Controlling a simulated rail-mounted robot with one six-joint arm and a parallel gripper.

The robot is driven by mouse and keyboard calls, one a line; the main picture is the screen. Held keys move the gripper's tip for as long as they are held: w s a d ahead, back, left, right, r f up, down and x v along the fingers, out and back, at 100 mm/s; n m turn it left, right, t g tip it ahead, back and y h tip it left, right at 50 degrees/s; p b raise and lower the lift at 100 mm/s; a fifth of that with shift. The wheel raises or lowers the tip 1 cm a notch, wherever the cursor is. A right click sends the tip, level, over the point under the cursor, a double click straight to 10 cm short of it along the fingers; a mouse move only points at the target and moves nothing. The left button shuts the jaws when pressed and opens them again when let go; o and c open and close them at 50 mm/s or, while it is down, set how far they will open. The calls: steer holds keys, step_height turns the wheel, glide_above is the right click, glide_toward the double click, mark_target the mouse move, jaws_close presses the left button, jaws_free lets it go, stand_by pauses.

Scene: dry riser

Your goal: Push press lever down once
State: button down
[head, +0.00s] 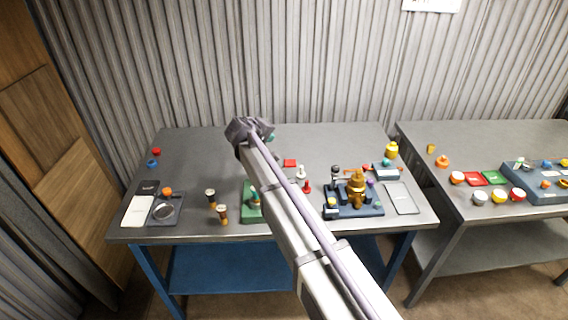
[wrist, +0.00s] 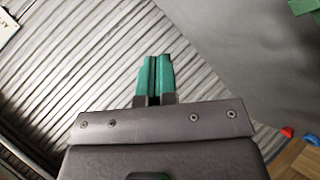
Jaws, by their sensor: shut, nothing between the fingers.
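My gripper (wrist: 154,78) shows in the wrist view with its two green fingers together and nothing between them. In the head view my arm crosses the middle of the table and hides most of the gripper. A green-based device (head: 252,203), perhaps the press, stands on the table left of my arm and is partly hidden by it. A dark blue base (head: 367,210) with a brass body (head: 357,188) and a black-knobbed upright part (head: 335,172) stands right of my arm. I cannot tell which part is the press lever. The gripper is apart from both devices.
A red piece (head: 290,163) lies near my arm. A second table (head: 420,145) stands at the right. A corrugated wall (head: 300,60) rises behind.

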steer(key=d+f+b, duration=0.1)
steer(key=f+b, duration=0.3)
steer(key=f, duration=0.1)
steer(key=d+f+b, duration=0.1)
steer(key=f+b, duration=0.1)
steer(key=b, duration=0.1)
steer(key=shift+d+f, duration=0.2)
steer(key=shift+d, duration=0.15)
steer(key=shift+d+f+b, duration=0.3)
steer(key=shift+f+b, duration=0.05)
steer(key=shift+b, duration=0.05)
steer(key=shift+f, duration=0.1)
stand_by(1.1)
steer(key=shift+d+f+b, duration=0.15)
steer(key=shift+f+b, duration=0.15)
steer(key=shift+b, duration=0.1)
steer(key=shift+d+f+b, duration=0.35)
steer(key=shift+f+b, duration=0.55)
steer(key=shift+d+f+b, duration=0.35)
steer(key=shift+f+b, duration=0.5)
steer(key=shift+f, duration=0.05)
stand_by(1.6)
steer(key=shift+r, duration=0.15)
stand_by(0.4)
